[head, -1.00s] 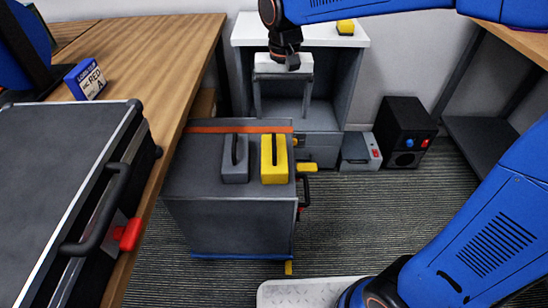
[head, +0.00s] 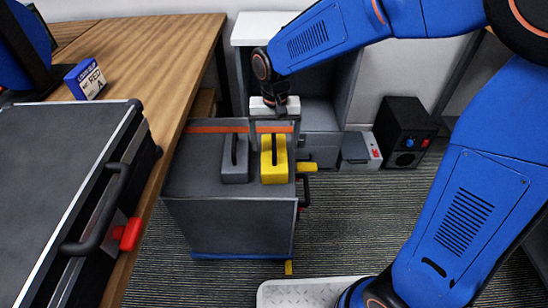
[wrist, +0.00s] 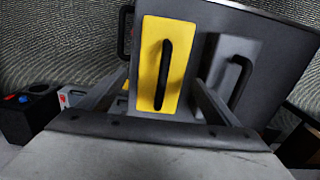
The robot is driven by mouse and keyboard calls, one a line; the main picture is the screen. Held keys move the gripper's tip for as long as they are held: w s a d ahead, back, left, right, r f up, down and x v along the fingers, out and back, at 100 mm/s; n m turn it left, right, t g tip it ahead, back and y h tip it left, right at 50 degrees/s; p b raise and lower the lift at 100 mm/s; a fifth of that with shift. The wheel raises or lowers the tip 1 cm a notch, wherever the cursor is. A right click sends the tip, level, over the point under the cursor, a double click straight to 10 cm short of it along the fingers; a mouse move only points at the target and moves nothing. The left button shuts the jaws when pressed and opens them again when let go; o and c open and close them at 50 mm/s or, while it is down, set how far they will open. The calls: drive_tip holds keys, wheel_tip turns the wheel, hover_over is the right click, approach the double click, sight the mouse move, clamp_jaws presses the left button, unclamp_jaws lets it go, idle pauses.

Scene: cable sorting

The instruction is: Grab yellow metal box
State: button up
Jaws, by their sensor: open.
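The yellow metal box (head: 274,160) stands on top of the dark grey cabinet, with a black handle on its upper face. It also shows in the wrist view (wrist: 166,66), framed between my gripper's two fingers. My gripper (head: 273,145) is open and empty, its fingers at the far end of the yellow box. In the wrist view the fingers (wrist: 166,92) spread to either side of the box. I cannot tell whether they touch it.
A grey box (head: 236,160) with a black handle stands just left of the yellow one on the cabinet (head: 230,225). A wooden desk (head: 185,75) runs along the left. A black speaker-like box (head: 405,130) and a small grey box (head: 357,150) sit on the floor to the right.

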drive_tip(key=shift+s+a+f, duration=0.1)
drive_tip(key=shift+f, duration=1.25)
drive_tip(key=shift+s+f, duration=0.1)
drive_tip(key=shift+f, duration=1.25)
drive_tip(key=c, duration=1.8)
